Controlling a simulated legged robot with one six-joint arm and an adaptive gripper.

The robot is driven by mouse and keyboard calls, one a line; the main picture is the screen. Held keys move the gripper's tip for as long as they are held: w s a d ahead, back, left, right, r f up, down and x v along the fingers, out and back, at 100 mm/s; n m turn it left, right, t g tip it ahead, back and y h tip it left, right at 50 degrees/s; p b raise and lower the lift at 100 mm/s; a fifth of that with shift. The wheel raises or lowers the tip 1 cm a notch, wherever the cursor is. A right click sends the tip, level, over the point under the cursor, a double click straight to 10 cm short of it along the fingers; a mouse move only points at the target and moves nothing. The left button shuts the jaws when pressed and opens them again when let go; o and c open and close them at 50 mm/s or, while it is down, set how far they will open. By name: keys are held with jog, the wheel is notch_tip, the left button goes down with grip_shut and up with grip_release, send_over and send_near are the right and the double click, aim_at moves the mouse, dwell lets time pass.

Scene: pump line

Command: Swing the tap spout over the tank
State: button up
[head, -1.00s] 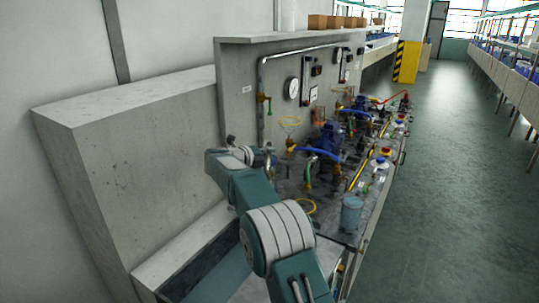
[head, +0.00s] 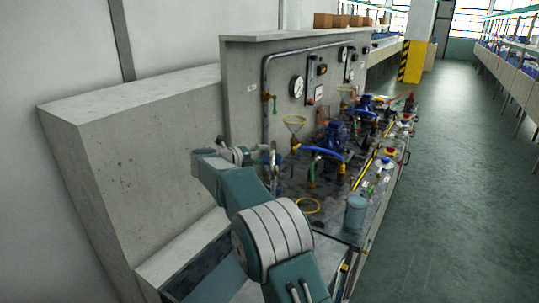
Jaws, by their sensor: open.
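My gripper (head: 270,163) is at the end of my bent arm, in front of the grey panel's lower left part. It is small and partly lost against the dark bench, and I see nothing held in it. A thin grey curved piece (head: 274,150) shows right at the gripper; I cannot tell whether it is the tap spout or a finger. A valve with a green handle (head: 272,98) sits on the pipe above. A grey-walled trough (head: 185,250) lies at the lower left, partly hidden by my arm; it may be the tank.
The wet bench holds a blue pump (head: 335,135), a yellow funnel (head: 294,125), a yellow ring (head: 307,205) and a teal bucket (head: 355,213) near its front edge. A concrete block (head: 150,150) stands left. The green floor (head: 450,200) on the right is clear.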

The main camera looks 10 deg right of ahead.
jog(key=v, duration=0.7)
jog(key=shift+a, duration=0.4)
jog(key=shift+f, duration=0.1)
